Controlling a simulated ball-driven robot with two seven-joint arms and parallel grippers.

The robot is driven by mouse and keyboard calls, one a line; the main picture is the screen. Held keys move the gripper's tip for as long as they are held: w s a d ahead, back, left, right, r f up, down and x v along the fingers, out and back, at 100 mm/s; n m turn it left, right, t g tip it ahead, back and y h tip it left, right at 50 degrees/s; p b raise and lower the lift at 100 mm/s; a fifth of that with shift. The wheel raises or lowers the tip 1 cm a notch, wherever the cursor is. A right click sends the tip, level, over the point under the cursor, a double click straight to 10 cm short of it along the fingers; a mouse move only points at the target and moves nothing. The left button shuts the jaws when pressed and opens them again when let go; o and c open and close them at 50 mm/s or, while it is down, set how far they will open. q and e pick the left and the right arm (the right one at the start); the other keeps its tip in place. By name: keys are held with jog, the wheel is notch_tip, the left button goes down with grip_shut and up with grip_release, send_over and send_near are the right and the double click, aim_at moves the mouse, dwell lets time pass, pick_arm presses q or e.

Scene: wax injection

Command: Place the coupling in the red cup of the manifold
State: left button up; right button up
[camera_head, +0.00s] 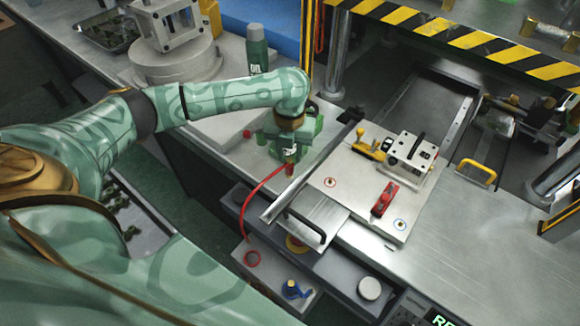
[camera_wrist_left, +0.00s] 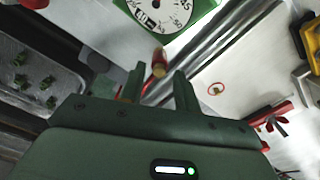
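The coupling (camera_wrist_left: 158,62) is a small red piece with a tan end. In the left wrist view it shows between my left gripper's fingertips (camera_wrist_left: 158,72), with a gap on each side. In the head view my left gripper (camera_head: 290,163) points down in front of the green device, and the red coupling (camera_head: 290,170) shows at its tips. The gripper looks open; whether it touches the coupling is unclear. A red hose (camera_head: 262,186) curves from there down to the manifold (camera_head: 276,272). The manifold's red cup (camera_head: 252,258) is at its left. My right gripper is not in view.
A green-framed dial (camera_wrist_left: 160,12) is close above the fingers in the wrist view. A steel plate with a red clamp (camera_head: 384,199) and a yellow-handled clamp (camera_head: 369,149) lies to the right. A blue valve (camera_head: 292,290) sits on the manifold. A grey-green bottle (camera_head: 257,48) stands behind.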

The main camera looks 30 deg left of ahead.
aim_at(289, 159)
pick_arm(q)
notch_tip(289, 159, down, 5)
jog(key=shift+f+b, duration=0.1)
jog(key=shift+b, duration=1)
grip_shut()
jog(key=shift+r, duration=0.2)
